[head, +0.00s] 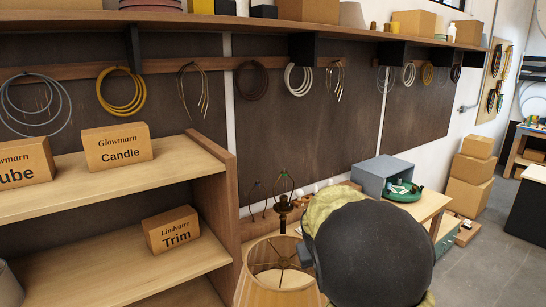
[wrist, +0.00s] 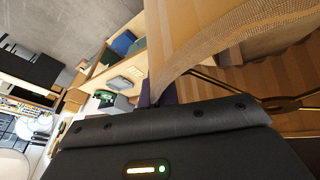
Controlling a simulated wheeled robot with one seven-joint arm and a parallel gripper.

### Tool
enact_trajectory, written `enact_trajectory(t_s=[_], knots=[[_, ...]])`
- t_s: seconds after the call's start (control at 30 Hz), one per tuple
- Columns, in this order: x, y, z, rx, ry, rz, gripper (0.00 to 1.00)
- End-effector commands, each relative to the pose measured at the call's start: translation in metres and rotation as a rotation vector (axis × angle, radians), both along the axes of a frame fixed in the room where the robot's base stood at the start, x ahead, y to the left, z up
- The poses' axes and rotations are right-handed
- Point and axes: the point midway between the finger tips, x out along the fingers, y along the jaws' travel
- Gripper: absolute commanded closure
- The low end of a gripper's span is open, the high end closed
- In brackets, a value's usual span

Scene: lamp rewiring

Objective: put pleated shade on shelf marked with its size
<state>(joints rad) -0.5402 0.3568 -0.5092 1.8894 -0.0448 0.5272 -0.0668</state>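The pleated shade (head: 279,290) is tan, with its wide open rim and wire fitting showing at the bottom of the head view. In the wrist view the shade (wrist: 215,40) fills the upper right, its rim running down to a dark finger. My gripper (wrist: 162,92) appears shut on the shade's rim; the far finger is hidden by the shade. In the head view my wrist hides the fingers. A shelf unit stands at left. Its upper shelf (head: 75,190) bears a Candle box (head: 117,146) and a box ending in "ube" (head: 22,163). The lower shelf (head: 120,272) bears a Trim box (head: 171,230).
A lamp stem with a wire harp (head: 284,190) stands behind the shade. A workbench (head: 432,208) with a grey bin (head: 382,176) is to the right.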

Motion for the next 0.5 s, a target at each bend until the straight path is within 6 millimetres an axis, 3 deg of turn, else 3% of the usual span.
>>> enact_trajectory(t_s=[0.03,0.5], knots=[[0.002,-0.001,-0.03,-0.002,0.006,-0.015,1.0],[0.001,-0.009,-0.224,-0.004,0.006,-0.133,1.0]])
